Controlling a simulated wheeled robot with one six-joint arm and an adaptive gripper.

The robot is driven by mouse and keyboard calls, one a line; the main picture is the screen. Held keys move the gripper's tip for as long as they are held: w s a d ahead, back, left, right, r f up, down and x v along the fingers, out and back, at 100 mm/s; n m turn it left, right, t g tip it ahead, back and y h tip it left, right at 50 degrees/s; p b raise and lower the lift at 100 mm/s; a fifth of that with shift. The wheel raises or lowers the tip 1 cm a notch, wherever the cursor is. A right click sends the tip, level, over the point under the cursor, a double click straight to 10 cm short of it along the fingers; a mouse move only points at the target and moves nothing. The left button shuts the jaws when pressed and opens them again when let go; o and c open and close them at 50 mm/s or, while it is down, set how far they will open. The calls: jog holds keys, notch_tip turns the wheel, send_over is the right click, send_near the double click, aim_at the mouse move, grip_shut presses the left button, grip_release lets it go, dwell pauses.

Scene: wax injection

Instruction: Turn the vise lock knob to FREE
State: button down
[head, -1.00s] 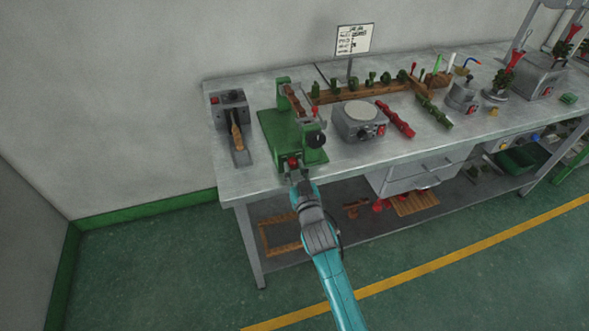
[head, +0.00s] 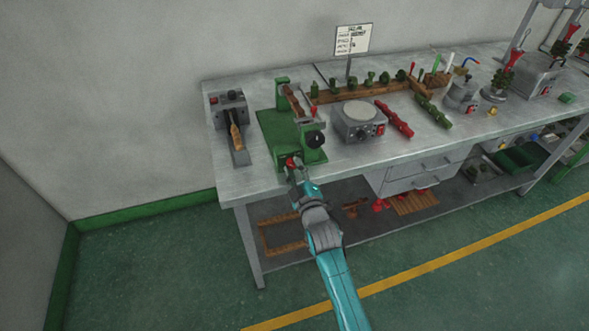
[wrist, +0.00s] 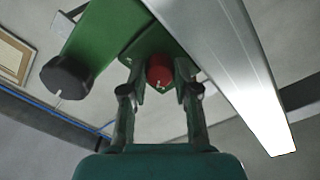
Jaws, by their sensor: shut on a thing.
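The green vise (head: 268,125) stands near the left front edge of the workbench, with a black knob (head: 315,139) on its right side. Its red lock knob (head: 290,162) is low on the front; in the wrist view the red knob (wrist: 160,70) has a small white mark at its lower edge. My gripper (head: 292,168) reaches the red knob from the front. In the wrist view its two fingers (wrist: 160,88) stand on either side of the red knob, shut on it. The black knob (wrist: 66,76) shows at the left there, clear of the fingers. Any FREE lettering cannot be read.
A grey hot plate (head: 357,121) stands right of the vise, and a grey device with a wooden-handled tool (head: 236,137) stands to its left. Red and green wax pieces lie farther right. In the wrist view the bench's metal edge (wrist: 225,60) passes close by the right finger.

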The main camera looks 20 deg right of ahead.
jog(key=shift+n, duration=0.6)
jog(key=c, duration=0.9)
grip_release()
jog(key=shift+o, duration=0.2)
jog(key=s, duration=1.2)
jog(key=shift+f, duration=0.35)
